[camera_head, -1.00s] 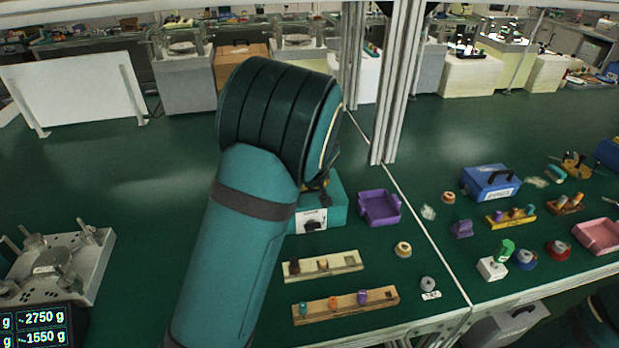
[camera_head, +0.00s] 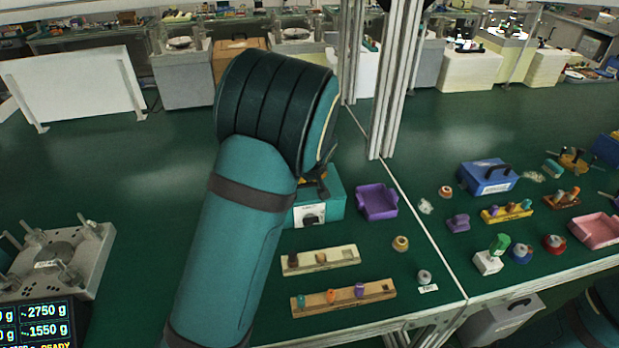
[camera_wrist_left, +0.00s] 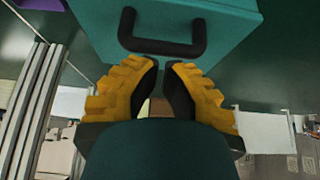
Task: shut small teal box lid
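The small teal box (camera_head: 334,202) stands on the green bench, with a white label on its front. My left forearm and wrist hide part of it. In the left wrist view the box's teal face (camera_wrist_left: 240,28) with a dark handle (camera_wrist_left: 163,47) fills the top. I cannot tell from these views whether the lid is fully down. My left gripper (camera_wrist_left: 160,64) has its yellow fingers drawn together with only a narrow gap at the tips, right by the handle. Nothing is seen held between them. My right gripper is not in view.
A purple tray (camera_head: 377,215) lies right of the box. Two peg strips, a wooden one (camera_head: 343,297) and a pale one (camera_head: 320,260), lie in front. A metal post (camera_head: 390,90) rises behind. A blue box (camera_head: 488,182) stands farther right.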

